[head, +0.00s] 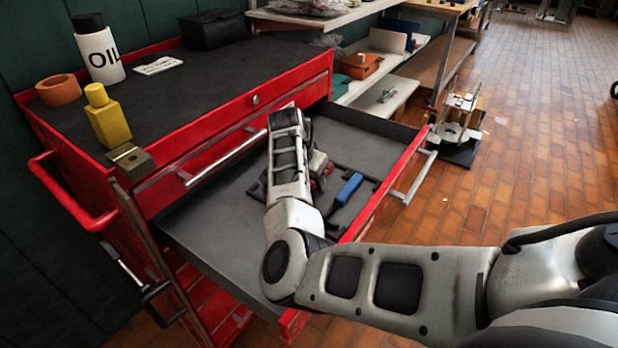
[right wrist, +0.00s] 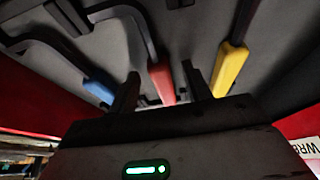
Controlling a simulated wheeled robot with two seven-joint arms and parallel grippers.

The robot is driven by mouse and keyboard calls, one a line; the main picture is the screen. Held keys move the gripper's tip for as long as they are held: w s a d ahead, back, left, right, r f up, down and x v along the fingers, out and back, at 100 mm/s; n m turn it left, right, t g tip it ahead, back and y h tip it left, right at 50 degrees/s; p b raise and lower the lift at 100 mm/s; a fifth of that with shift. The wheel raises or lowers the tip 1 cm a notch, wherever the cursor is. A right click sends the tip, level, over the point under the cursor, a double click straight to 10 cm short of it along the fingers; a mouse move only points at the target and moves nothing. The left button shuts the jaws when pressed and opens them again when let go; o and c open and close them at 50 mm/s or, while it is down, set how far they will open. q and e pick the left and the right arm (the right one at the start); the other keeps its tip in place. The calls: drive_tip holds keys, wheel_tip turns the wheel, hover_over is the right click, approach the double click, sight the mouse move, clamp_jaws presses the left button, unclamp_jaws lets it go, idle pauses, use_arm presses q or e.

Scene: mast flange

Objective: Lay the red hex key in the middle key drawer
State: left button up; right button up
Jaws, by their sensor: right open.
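The red hex key (right wrist: 163,86) lies in the open drawer (head: 215,222) of the red tool cabinet. Its red handle shows between the fingers of my right gripper (right wrist: 160,74) in the right wrist view. The gripper is open and points down into the drawer, one finger on each side of the handle. I cannot tell whether either finger touches it. In the head view my right arm hides most of the gripper and the red key. My left gripper is not in view.
A blue-handled key (head: 348,188) and a yellow-handled key (right wrist: 230,68) lie in the same drawer on either side of the red one. The oil bottle (head: 101,55), yellow bottle (head: 107,118) and orange ring (head: 59,90) stand on the cabinet top. The drawer's left part is bare.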

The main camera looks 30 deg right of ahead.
use_arm(q)
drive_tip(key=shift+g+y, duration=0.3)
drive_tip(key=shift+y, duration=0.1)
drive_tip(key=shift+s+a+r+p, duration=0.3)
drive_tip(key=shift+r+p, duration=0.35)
drive_tip(key=shift+p, duration=0.95)
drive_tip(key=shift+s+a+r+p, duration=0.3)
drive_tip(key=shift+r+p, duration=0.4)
drive_tip(key=shift+p, duration=0.9)
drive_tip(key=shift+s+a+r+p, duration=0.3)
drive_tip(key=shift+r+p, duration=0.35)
drive_tip(key=shift+p, duration=0.95)
use_arm(e)
drive_tip(key=v, duration=1.1)
drive_tip(key=shift+r, duration=0.4)
drive_tip(key=shift+s+a, duration=0.1)
drive_tip(key=shift+a, duration=0.05)
